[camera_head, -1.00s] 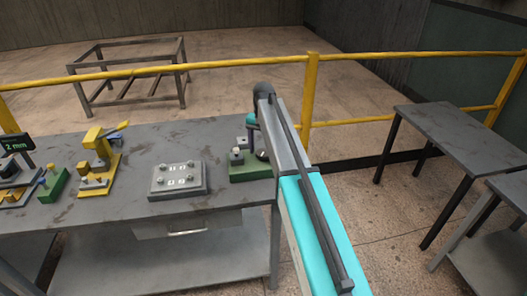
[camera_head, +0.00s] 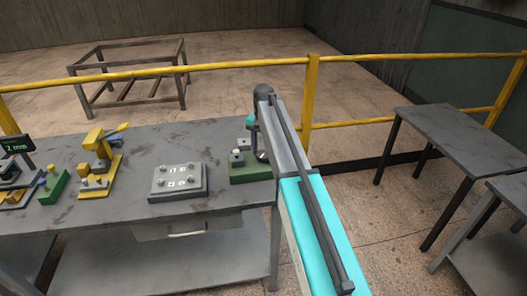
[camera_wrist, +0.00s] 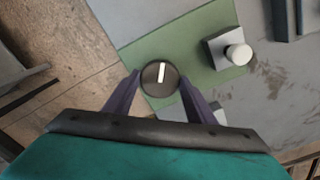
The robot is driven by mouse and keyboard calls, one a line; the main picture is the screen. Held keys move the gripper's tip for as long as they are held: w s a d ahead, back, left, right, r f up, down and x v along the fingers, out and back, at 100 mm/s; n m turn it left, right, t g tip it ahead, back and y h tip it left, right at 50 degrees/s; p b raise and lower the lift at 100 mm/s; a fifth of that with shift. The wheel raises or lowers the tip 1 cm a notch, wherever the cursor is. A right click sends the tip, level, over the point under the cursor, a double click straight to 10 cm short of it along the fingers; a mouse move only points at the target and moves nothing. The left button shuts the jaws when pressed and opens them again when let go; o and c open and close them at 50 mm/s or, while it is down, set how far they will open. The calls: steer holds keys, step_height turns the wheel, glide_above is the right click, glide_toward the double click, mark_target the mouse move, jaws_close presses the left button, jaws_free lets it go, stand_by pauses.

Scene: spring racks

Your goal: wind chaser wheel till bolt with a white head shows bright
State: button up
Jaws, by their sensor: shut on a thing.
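A dark round wheel (camera_wrist: 159,78) with a white bar mark sits on a green base (camera_wrist: 150,50) in the wrist view. I take it for the chaser wheel. My gripper (camera_wrist: 159,84) has one finger on each side of it and is shut on it. A grey block beside it carries a white round-headed post (camera_wrist: 238,55), plain white with no clear glow; I cannot tell whether it is the bolt named. In the head view the green base (camera_head: 250,175) stands at the bench's right end, and my arm hides the wheel.
A grey plate (camera_head: 178,195) with several bolts and pale marks lies left of the green base. Farther left are a yellow fixture (camera_head: 100,175), a small green fixture (camera_head: 52,185) and a "2 mm" display (camera_head: 17,146). A yellow rail (camera_head: 210,68) runs behind the bench (camera_head: 130,135).

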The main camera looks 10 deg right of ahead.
steer(key=m, duration=0.5)
steer(key=shift+a, duration=0.1)
steer(key=m, duration=1.6)
steer(key=shift+m, duration=0.4)
steer(key=o, duration=1)
steer(key=shift+o, duration=0.2)
steer(key=shift+r, duration=0.1)
